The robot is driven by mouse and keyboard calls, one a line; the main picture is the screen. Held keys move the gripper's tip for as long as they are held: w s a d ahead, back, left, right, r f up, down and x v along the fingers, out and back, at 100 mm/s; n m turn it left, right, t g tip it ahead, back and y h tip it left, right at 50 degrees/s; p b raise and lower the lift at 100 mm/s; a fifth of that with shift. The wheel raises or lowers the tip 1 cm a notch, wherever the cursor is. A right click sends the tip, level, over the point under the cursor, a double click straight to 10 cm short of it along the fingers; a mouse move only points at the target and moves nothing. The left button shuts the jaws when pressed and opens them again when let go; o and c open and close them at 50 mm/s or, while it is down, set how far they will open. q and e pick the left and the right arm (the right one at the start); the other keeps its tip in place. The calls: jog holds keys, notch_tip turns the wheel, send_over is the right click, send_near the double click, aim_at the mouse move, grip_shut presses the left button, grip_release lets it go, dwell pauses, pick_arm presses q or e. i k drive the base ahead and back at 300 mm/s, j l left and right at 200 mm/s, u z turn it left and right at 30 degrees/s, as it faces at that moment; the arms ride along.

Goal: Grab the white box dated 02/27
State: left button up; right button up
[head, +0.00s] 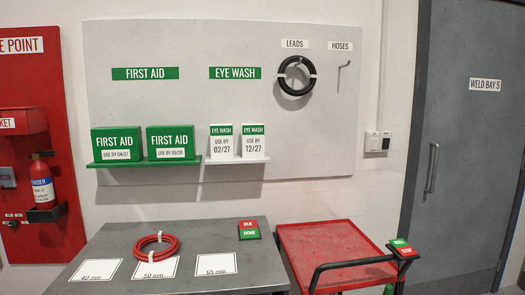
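The white box dated 02/27 (221,142) stands upright on a small white shelf (237,160) under the green EYE WASH sign (235,73). It has a green EYE WASH band at its top. A similar white box dated 12/27 (253,141) stands just to its right on the same shelf. Neither of my grippers shows in the head view.
Two green FIRST AID boxes (116,143) stand on a green shelf (145,163) to the left. Below is a grey table (205,243) with a red coil (156,247), white cards and a red-green block. A red cart (325,243) stands right of the table.

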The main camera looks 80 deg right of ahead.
aim_at(221, 136)
jog(key=z, duration=2.6)
